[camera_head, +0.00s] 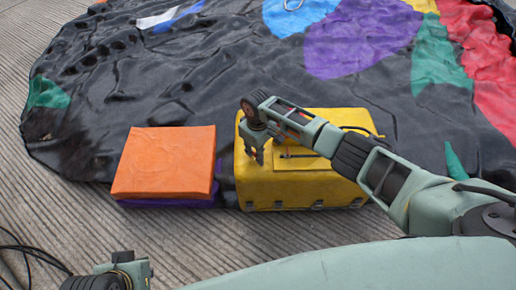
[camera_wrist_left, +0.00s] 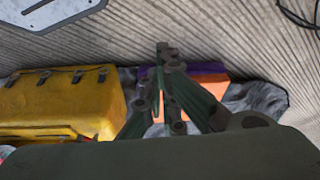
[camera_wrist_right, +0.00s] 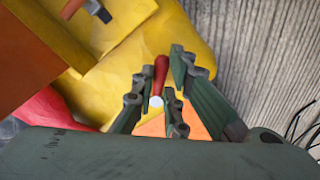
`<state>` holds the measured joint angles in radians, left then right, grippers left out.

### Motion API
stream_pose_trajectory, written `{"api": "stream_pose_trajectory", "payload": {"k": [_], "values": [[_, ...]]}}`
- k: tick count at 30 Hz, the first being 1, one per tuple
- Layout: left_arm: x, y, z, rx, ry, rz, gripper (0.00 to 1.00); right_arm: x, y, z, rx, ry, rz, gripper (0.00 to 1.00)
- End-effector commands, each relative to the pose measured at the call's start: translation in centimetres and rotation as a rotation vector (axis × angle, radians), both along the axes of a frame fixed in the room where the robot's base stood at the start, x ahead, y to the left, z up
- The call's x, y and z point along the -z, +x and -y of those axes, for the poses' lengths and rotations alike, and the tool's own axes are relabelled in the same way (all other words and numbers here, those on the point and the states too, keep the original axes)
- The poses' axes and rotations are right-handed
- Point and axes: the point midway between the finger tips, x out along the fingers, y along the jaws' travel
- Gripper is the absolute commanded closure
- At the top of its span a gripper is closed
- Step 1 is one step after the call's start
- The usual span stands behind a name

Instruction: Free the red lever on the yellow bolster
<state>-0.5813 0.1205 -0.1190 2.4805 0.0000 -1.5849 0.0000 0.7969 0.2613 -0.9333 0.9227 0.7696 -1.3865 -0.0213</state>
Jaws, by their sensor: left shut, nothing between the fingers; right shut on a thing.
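The yellow bolster (camera_head: 300,190) is a boxy block at the middle of the head view, with dark clasps along its lower edge. It fills much of the right wrist view (camera_wrist_right: 185,40) and shows at the left of the left wrist view (camera_wrist_left: 60,105). My right gripper (camera_head: 254,153) is over its left part. In the right wrist view the red lever (camera_wrist_right: 161,72) stands between the fingers, with a round white part at its lower end, and the gripper is shut on it. My left gripper (camera_wrist_left: 168,52) is shut and empty, apart from the bolster.
An orange block (camera_head: 165,160) on a purple one (camera_head: 160,203) stands left of the bolster. A crumpled black sheet (camera_head: 200,90) with coloured patches lies behind. Dark cables (camera_head: 20,250) lie at lower left. Bare ribbed floor (camera_head: 75,215) is at the front left.

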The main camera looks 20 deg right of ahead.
Motion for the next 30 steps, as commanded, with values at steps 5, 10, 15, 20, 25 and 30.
{"api": "stream_pose_trajectory", "payload": {"k": [5, 10, 15, 20, 25, 30], "values": [[-1.4, 0.1, 0.0, 0.000, -0.002, 0.004, 1.00, -0.5, 0.2, 0.2, 0.076, -0.006, 0.006, 1.00], [-0.1, 0.6, 0.1, 0.001, -0.001, -0.011, 1.00, -0.5, 0.0, 0.0, 0.156, -0.007, 0.005, 1.00], [3.8, 1.4, 0.3, 0.004, 0.000, -0.031, 1.00, -0.6, -0.1, -0.4, 0.255, -0.006, 0.005, 1.00], [7.4, 1.6, 0.5, 0.007, 0.000, -0.047, 1.00, -0.5, -0.2, -0.7, 0.364, -0.006, 0.004, 1.00], [10.7, 1.3, 0.5, 0.010, 0.002, -0.064, 1.00, -0.5, -0.2, -1.2, 0.489, -0.005, 0.004, 1.00], [13.2, 0.7, 0.5, 0.013, 0.003, -0.076, 1.00, -0.4, -0.2, -1.6, 0.615, -0.006, 0.004, 1.00]]}}
